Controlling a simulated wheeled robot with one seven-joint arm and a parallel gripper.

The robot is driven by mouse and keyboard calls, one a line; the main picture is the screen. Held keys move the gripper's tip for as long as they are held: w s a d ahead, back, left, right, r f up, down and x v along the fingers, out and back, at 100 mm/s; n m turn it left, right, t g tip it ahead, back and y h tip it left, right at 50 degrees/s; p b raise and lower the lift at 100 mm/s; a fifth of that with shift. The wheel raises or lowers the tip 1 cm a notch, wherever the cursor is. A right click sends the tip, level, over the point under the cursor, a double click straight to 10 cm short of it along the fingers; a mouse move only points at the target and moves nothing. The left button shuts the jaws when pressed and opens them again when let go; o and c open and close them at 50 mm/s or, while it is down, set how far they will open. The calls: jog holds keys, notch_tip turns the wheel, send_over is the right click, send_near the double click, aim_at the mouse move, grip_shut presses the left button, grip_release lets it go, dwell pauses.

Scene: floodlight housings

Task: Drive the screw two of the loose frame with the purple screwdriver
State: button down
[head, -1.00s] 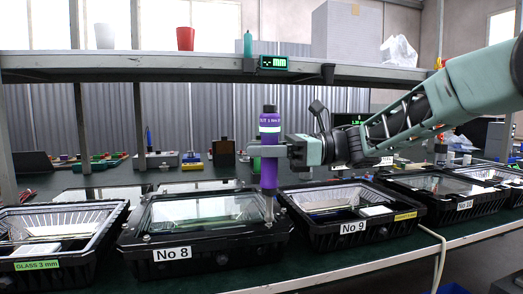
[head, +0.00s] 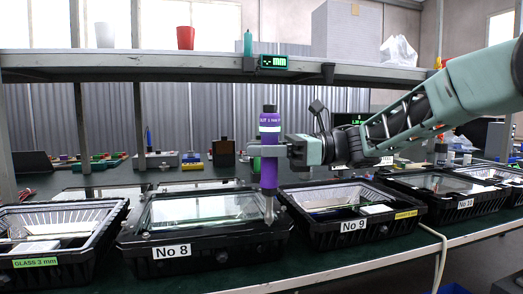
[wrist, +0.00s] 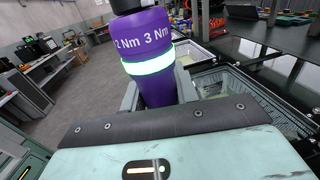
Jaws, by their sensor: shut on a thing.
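My gripper (head: 268,150) is shut on the purple screwdriver (head: 269,175) and holds it upright. In the wrist view the purple screwdriver (wrist: 150,85) shows a lit green-white band and the marks 2 Nm and 3 Nm. Its metal shaft points down at the front right corner of the frame (head: 205,232) on the housing No 8 (head: 228,256). The tip appears to be at that corner, but the screw under it is too small to make out. Another screw (head: 146,237) shows at the front left corner. Glass (head: 190,208) lies inside the frame.
Housing No 9 (head: 330,236) stands close on the right, with No 10 (head: 460,208) beyond it. An open housing labelled GLASS 3 mm (head: 60,268) stands on the left. A shelf (head: 170,67) with a display (head: 273,62) runs above the bench.

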jog(key=shift+f+b, duration=0.75)
jog(key=shift+b, duration=0.4)
dwell(2.7)
jog(key=shift+r, duration=0.2)
